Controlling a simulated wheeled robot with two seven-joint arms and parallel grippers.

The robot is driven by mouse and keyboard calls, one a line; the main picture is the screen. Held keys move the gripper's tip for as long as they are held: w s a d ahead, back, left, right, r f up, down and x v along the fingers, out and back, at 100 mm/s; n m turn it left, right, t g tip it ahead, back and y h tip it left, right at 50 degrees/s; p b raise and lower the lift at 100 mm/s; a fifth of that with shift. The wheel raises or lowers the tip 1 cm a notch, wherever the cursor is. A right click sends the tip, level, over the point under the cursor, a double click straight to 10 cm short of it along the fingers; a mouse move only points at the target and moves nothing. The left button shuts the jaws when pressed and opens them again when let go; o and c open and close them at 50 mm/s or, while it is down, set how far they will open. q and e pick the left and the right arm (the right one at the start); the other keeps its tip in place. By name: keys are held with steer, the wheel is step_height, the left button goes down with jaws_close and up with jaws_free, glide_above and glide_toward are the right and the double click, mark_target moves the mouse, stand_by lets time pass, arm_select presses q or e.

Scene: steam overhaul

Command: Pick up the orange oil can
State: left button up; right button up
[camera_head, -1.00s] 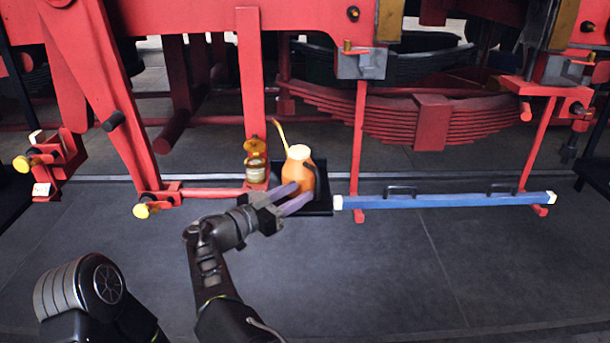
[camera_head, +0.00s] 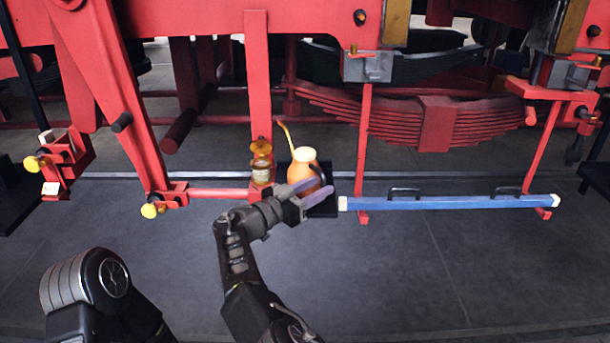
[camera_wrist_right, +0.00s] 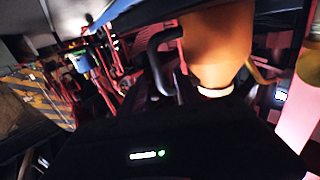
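The orange oil can (camera_head: 301,166) has a pale top and a thin yellow spout leaning up to the left. It stands upright over a black tray (camera_head: 332,180) on the floor. My right gripper (camera_head: 311,193) is at the can's lower front, its two fingers apart, with a sliver of orange showing between them. I cannot tell whether the fingers touch the can. In the right wrist view the can (camera_wrist_right: 218,48) fills the upper right, very close and upside down. My left gripper is outside the views.
An amber jar (camera_head: 261,171) stands just left of the can, close to a red post (camera_head: 257,90). A blue bar with black handles (camera_head: 440,202) lies to the right of the tray. Red machine frames rise behind. The grey floor in front is clear.

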steer(key=x, duration=0.2)
steer(key=shift+w+d, duration=0.2)
steer(key=shift+d, duration=0.05)
steer(key=shift+c, duration=0.2)
jaws_close()
stand_by(0.4)
stand_by(1.0)
